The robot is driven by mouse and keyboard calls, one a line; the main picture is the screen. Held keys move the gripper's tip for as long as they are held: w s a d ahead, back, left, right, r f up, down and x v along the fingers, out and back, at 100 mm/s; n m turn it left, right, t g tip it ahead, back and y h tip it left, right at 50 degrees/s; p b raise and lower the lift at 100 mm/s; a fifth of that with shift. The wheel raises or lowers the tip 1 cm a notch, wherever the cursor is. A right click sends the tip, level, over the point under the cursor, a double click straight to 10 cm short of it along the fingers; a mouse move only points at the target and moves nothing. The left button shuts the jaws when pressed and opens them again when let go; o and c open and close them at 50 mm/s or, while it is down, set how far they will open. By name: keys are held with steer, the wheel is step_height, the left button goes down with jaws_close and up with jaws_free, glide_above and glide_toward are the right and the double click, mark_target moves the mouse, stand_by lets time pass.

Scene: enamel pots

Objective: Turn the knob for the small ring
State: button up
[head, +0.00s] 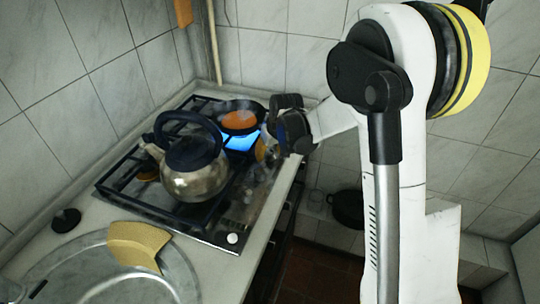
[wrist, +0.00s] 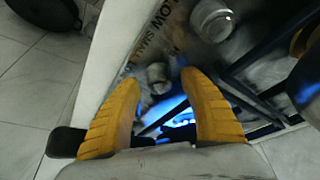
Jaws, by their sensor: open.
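In the wrist view, a pale metallic knob (wrist: 157,72) stands on the stove panel, between and just beyond the yellow fingertips of my gripper (wrist: 160,84). The fingers are spread, and I see no clear contact with the knob. Printed letters reading "LOW" and "SMALL" (wrist: 137,48) lie beside it. Another round knob (wrist: 212,20) is farther up. In the head view, my gripper (head: 268,145) hangs over the right edge of the stove (head: 208,222), beside a blue flame (head: 240,140). A white knob (head: 232,238) shows at the stove's near corner.
A metal kettle (head: 195,182) with a dark handle stands on the black grate. A dark pan with orange contents (head: 238,120) sits behind it, near the flame. Tiled walls close off the left and back.

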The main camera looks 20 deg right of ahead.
jaws_close()
steer(key=shift+m, duration=0.3)
steer(key=m+h, duration=0.1)
steer(key=m, duration=0.2)
steer(key=shift+m+h, duration=0.3)
steer(key=m, duration=0.2)
steer(key=m+h, duration=0.1)
steer(key=m, duration=0.1)
steer(key=shift+m+g+h, duration=0.3)
steer(key=m, duration=0.2)
steer(key=m+g+h+p, duration=0.1)
steer(key=m, duration=0.2)
steer(key=shift+g, duration=0.3)
steer(key=shift+m+g+h, duration=0.5)
steer(key=shift+m+g, duration=0.2)
steer(key=shift+m, duration=1.3)
